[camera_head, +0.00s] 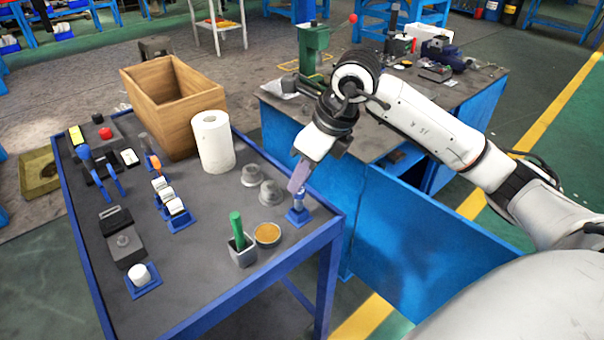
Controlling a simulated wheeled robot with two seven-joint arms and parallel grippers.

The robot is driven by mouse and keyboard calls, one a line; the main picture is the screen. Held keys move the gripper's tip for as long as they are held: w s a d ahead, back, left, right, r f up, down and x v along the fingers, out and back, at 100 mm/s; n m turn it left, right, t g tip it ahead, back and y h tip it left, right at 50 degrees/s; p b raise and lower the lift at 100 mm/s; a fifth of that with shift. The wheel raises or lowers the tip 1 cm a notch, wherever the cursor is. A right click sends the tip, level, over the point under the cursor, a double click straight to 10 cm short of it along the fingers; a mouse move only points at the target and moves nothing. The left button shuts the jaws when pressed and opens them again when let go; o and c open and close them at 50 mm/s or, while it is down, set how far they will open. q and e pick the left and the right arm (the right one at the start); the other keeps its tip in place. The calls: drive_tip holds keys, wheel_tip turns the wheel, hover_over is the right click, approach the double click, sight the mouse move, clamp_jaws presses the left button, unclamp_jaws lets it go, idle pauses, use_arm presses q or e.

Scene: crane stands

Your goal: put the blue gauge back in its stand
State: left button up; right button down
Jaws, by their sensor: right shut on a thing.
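My right gripper (299,181) reaches down over the right edge of the blue-framed table (205,270). It is shut on the blue gauge (298,201), of which only a small pale blue part shows below the fingers. A small blue stand (297,217) with a square base sits on the table directly under the gripper. The gauge is at or just above the stand; I cannot tell whether it is seated in it. The fingers hide the gauge's upper part. My left gripper is not in view.
Near the stand are two grey knobs (270,192), a round tin (267,235) and a grey cup (243,252) with a green handle. A paper roll (213,142) and a wooden box (174,110) stand behind. Other blue stands (180,221) hold white pieces. A workbench (400,115) is behind my arm.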

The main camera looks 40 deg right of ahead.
drive_tip(key=shift+f+b, duration=1)
drive_tip(key=shift+f, duration=0.25)
drive_tip(key=c, duration=1.5)
unclamp_jaws()
drive_tip(key=p+v, duration=0.2)
drive_tip(key=v, duration=0.3)
drive_tip(key=shift+p, duration=0.4)
drive_tip(key=shift+p+v, duration=0.3)
drive_tip(key=shift+v, duration=4.9)
